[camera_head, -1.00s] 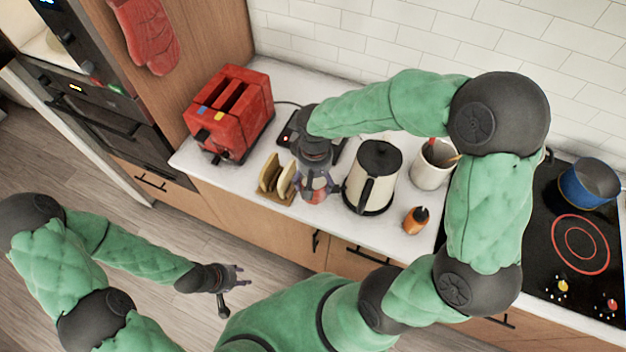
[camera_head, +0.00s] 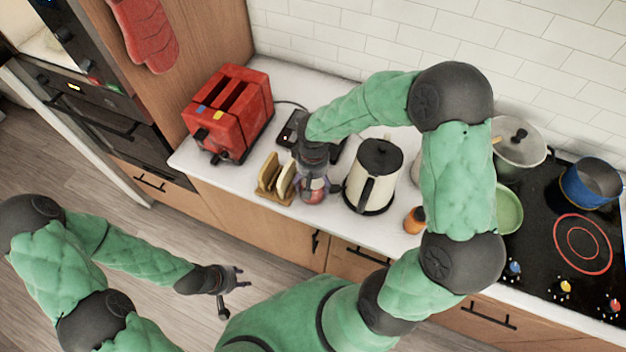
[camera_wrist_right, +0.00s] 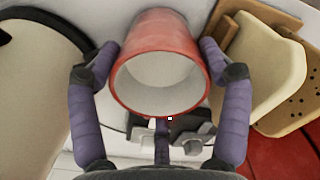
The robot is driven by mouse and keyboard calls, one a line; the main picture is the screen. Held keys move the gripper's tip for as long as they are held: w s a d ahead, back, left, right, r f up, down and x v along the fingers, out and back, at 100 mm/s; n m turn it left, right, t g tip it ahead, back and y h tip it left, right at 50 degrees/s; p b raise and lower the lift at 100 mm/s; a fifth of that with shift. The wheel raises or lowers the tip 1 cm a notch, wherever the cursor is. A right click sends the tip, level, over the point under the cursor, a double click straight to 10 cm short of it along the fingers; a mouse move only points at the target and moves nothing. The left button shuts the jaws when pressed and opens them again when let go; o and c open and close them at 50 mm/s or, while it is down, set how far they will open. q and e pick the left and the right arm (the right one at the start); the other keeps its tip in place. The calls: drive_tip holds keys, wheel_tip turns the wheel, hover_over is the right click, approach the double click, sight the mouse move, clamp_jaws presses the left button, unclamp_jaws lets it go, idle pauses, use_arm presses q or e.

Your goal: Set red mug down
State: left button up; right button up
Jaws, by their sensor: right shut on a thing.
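The red mug (camera_wrist_right: 157,35), with a white inside, is between the purple fingers of my right gripper (camera_wrist_right: 160,52) in the right wrist view. The fingers press on it from both sides. In the head view my right gripper (camera_head: 314,178) is at the counter, between the toast rack and the kettle; the red mug (camera_head: 314,194) shows only partly there. I cannot tell whether its base touches the counter. My left gripper (camera_head: 236,284) is empty, fingers apart, over the floor in front of the cabinets.
A cream kettle (camera_head: 372,178) stands close to the right of the mug, and a toast rack (camera_head: 270,180) close to the left. A red toaster (camera_head: 230,112) is further left. An orange-brown bottle (camera_head: 413,221) and the stove (camera_head: 560,225) with pots lie to the right.

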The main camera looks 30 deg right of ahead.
drive_tip(key=shift+f, duration=0.1)
drive_tip(key=shift+f, duration=0.1)
drive_tip(key=o, duration=1.4)
